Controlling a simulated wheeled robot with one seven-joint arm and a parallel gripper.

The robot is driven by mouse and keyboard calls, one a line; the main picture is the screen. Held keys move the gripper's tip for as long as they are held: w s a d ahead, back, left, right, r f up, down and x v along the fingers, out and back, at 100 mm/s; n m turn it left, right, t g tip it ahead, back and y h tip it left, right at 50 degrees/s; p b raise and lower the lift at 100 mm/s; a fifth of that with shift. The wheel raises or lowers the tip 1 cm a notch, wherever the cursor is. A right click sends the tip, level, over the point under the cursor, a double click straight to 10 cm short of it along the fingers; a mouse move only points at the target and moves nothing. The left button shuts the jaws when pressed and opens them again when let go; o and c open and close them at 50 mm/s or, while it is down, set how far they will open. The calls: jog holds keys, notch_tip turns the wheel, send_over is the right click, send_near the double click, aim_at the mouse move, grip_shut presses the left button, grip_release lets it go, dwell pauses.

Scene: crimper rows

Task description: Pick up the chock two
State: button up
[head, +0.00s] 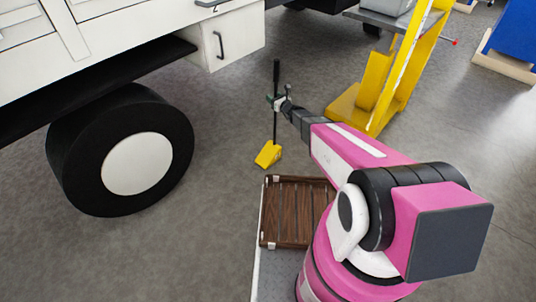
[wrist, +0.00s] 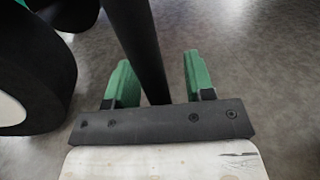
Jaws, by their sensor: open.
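The chock is a yellow wedge (head: 268,154) on the grey floor, with a tall black handle (head: 276,75) standing upright from it. I cannot read a number on it. My gripper (head: 273,101), with green fingers, is at about mid-height of the handle, well above the wedge. In the wrist view, the black handle (wrist: 138,40) runs down between the two fingers of my open gripper (wrist: 157,62), with a gap on each side. It looks nearer the left finger. The yellow wedge is not visible in the wrist view.
A white truck (head: 235,40) with a large black wheel (head: 175,140) stands to the left. A yellow stand (head: 375,95) is close behind my arm at right. A brown slatted crate (head: 268,215) sits in front of the chock.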

grip_shut()
jog(key=shift+s+r, duration=0.1)
dwell(1.2)
